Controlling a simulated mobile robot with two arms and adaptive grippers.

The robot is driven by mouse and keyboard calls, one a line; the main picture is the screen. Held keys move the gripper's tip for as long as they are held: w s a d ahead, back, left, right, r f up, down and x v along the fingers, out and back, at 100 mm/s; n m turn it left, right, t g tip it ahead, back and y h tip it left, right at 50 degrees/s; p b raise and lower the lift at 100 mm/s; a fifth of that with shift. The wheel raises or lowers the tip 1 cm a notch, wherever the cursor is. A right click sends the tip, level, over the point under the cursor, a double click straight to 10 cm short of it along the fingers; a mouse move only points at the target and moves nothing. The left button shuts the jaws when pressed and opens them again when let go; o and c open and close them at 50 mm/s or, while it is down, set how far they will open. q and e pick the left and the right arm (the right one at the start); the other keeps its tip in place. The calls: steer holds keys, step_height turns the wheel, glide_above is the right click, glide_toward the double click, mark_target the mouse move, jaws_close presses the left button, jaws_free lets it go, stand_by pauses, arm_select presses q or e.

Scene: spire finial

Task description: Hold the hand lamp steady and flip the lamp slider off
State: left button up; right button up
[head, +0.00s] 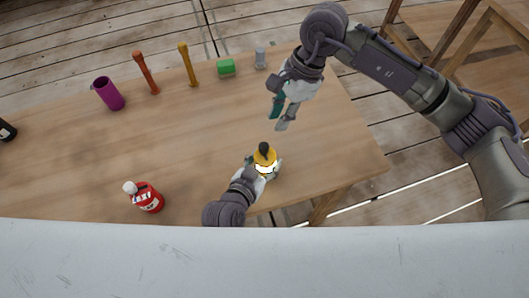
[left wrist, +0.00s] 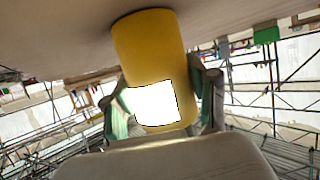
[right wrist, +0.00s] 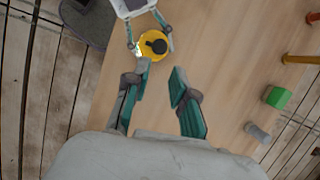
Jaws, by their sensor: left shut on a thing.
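The hand lamp (head: 263,158) is a yellow cylinder with a dark knob on top, upright near the table's front edge. Its bright white window glows on the side facing my left wrist view (left wrist: 155,103). My left gripper (head: 262,171) is shut on the lamp, with fingers on both sides of the body. My right gripper (head: 279,119) is open and empty, above the table and beyond the lamp. In the right wrist view, the lamp (right wrist: 147,40) lies beyond the right fingertips (right wrist: 160,72), apart from them. I cannot make out the slider clearly.
On the wooden table (head: 200,130) stand a red bottle (head: 148,198), purple cup (head: 107,93), orange stick (head: 146,72), yellow stick (head: 188,65), green block (head: 226,67) and grey piece (head: 260,58). The table's middle is clear. A dark object (head: 6,130) is at the left edge.

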steer(key=shift+w+a+n, duration=0.2)
steer(key=shift+w+n, duration=0.1)
steer(key=shift+n, duration=0.1)
steer(key=shift+c, duration=1.3)
steer(key=w+a+n+h, duration=0.1)
steer(key=w+n, duration=0.1)
steer(key=n, duration=0.1)
steer(key=w+a+n+h, duration=0.1)
steer(key=w+n, duration=0.1)
steer(key=n, duration=0.1)
steer(key=w+a+n+g+h, duration=0.1)
steer(key=n, duration=0.3)
steer(key=shift+w+a+r, duration=0.15)
steer(key=shift+w+a, duration=0.05)
steer(key=shift+w, duration=0.2)
jaws_close()
steer(key=n, duration=0.1)
steer(key=w+n, duration=0.1)
steer(key=n, duration=0.1)
steer(key=shift+w+a+r+h, duration=0.2)
steer(key=shift+w+r+h, duration=0.05)
steer(key=shift+r+h, duration=0.15)
steer(key=shift+f, duration=0.1)
